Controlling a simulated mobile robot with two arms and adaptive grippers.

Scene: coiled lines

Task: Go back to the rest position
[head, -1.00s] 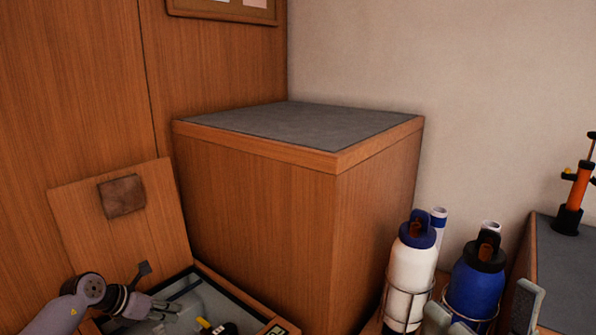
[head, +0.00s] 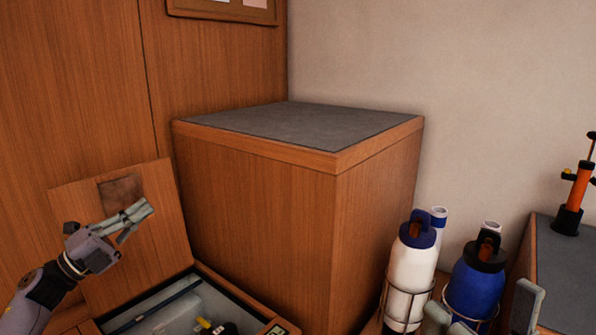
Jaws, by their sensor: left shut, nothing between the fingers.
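My left gripper (head: 140,213) shows at the lower left, with its arm coming in from the left edge. Its fingers are together with nothing between them. It is raised in front of a tilted wooden lid (head: 160,238), pointing right and slightly up, and overlaps the lid's dark square patch (head: 122,190). I cannot tell whether it touches the lid.
Below the gripper is an open box (head: 203,271) holding a clear container and a yellow-and-black item. A large wooden cabinet (head: 262,215) with a grey top fills the middle. White (head: 414,262) and blue (head: 476,282) bottles stand in wire holders at right. An orange pump (head: 579,187) stands on a grey surface.

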